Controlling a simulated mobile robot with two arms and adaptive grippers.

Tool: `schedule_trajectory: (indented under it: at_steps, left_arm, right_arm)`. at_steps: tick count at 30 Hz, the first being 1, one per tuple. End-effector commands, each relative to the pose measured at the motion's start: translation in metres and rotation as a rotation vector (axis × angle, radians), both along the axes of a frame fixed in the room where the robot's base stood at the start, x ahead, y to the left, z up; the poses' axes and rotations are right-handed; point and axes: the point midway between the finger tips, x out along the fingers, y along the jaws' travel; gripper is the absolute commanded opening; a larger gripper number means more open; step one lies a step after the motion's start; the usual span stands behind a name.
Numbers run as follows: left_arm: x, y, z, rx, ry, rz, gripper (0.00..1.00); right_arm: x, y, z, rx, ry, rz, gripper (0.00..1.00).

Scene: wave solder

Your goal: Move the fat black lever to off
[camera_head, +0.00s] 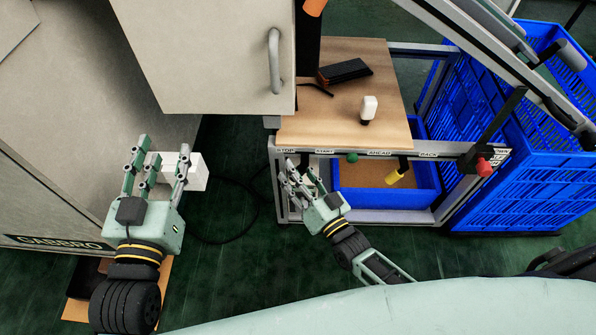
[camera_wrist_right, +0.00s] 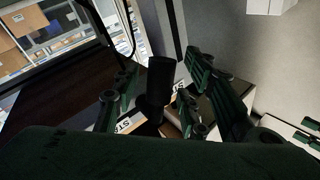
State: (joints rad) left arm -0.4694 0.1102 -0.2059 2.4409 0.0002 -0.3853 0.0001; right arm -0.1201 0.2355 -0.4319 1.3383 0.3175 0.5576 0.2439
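A fat black lever (camera_wrist_right: 160,80) stands up in the right wrist view, a smooth black cylinder beside printed labels. My right gripper (camera_wrist_right: 158,92) has its fingers open on both sides of it, with visible gaps; I cannot tell if any finger touches. In the head view my right gripper (camera_head: 303,172) is below the left end of the labelled front rail (camera_head: 335,152), near the STOP and START labels, and its fingers largely hide the lever there.
The rail also has a green knob (camera_head: 352,157), a yellow handle (camera_head: 394,177) and a red knob (camera_head: 484,168). A wooden table (camera_head: 335,110) is behind the rail. A grey cabinet (camera_head: 200,60) overhangs on the left. Blue crates (camera_head: 530,190) stand right.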

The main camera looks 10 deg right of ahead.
Motion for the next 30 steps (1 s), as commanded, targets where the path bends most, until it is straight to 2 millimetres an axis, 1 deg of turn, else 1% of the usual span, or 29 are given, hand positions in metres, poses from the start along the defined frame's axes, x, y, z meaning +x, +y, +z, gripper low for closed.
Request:
schedule_trajectory:
  at_steps: [5,12,16,21,30]
  left_arm:
    - [0.000,0.000,0.000,0.000,0.000,0.000,0.40]
    - [0.000,0.000,0.000,0.000,-0.001,-0.001,0.40]
    - [0.000,0.000,0.000,0.000,-0.001,-0.001,0.40]
    - [0.000,0.000,0.000,0.000,-0.001,-0.001,0.40]
    - [0.000,0.000,0.001,0.000,-0.001,-0.001,0.40]
  right_arm:
    - [-0.027,-0.009,-0.005,-0.003,0.005,0.000,0.40]
    - [-0.076,-0.025,-0.011,-0.002,0.005,0.000,0.40]
    - [-0.096,-0.031,-0.013,-0.001,0.004,0.000,0.40]
    - [-0.109,-0.036,-0.014,0.001,0.002,-0.001,0.40]
    - [-0.110,-0.036,-0.014,0.000,0.001,-0.001,0.40]
